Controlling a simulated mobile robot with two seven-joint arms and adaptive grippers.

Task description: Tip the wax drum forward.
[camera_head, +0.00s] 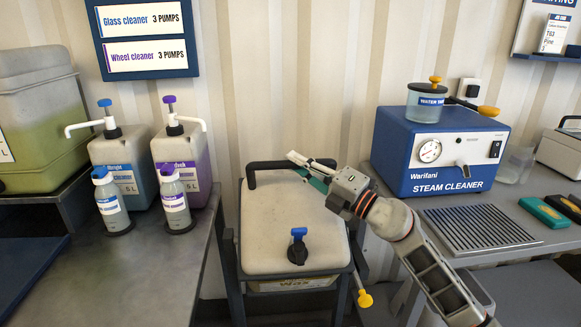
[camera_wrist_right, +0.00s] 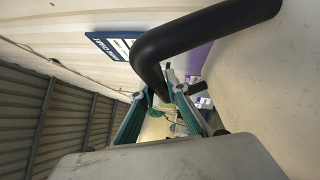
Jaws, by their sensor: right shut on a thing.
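The wax drum (camera_head: 272,215) is a pale, boxy container in a dark frame between the two benches. It has a black bar handle (camera_head: 266,165) along its back top edge and a blue-topped tap (camera_head: 298,246) at its front. A label reading "Wax" shows low on its front. My right gripper (camera_head: 303,165) is at the right part of the handle, shut on it. In the right wrist view the black handle (camera_wrist_right: 205,38) runs down between the fingers (camera_wrist_right: 168,100). The drum looks upright. My left gripper is not in view.
On the left bench (camera_head: 150,262) stand two pump jugs (camera_head: 185,158) and two small bottles (camera_head: 111,204). On the right bench are a blue steam cleaner (camera_head: 440,150), a grille (camera_head: 480,229) and green-and-dark blocks (camera_head: 543,211). A yellow knob (camera_head: 365,299) sits low, right of the drum.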

